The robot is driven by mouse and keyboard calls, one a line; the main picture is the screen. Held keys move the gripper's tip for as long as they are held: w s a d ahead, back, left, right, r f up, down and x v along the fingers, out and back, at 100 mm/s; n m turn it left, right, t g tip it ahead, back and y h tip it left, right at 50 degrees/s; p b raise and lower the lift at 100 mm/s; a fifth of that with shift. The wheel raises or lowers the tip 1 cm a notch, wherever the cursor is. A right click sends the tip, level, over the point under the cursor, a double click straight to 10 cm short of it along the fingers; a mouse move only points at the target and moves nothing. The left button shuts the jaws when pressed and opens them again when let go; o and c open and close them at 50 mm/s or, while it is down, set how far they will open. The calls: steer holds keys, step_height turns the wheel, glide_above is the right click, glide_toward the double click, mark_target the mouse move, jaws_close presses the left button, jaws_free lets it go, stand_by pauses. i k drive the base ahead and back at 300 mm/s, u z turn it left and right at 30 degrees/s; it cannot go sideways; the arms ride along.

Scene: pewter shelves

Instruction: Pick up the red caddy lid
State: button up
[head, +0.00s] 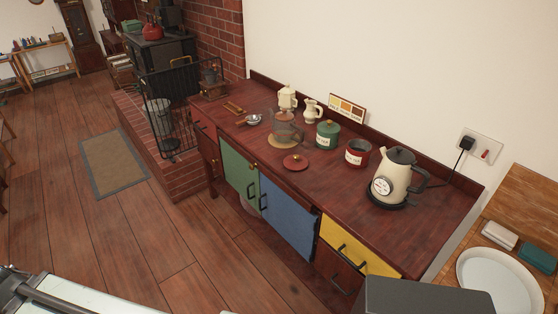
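The red caddy lid (295,162) lies on the dark wooden counter, near its front edge, with a small knob on top. It is apart from the red caddy (357,153), which stands open to its right with a pale label on its front. A green caddy (328,134) with its lid on stands behind and between them. My gripper does not show in the head view.
A cream kettle (393,178) on a black base stands right of the red caddy. A glass vessel (286,128) on a round mat stands behind the lid. Cream jugs (311,110) are farther back. Coloured cabinet doors (287,216) front the counter; wooden floor lies left.

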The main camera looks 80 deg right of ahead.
mark_target(294, 162)
steer(key=z, duration=2.4)
steer(key=k, duration=1.3)
steer(key=u, duration=1.1)
steer(key=i, duration=1.2)
steer(key=u, duration=0.3)
steer(key=i, duration=0.9)
steer(key=z, duration=0.4)
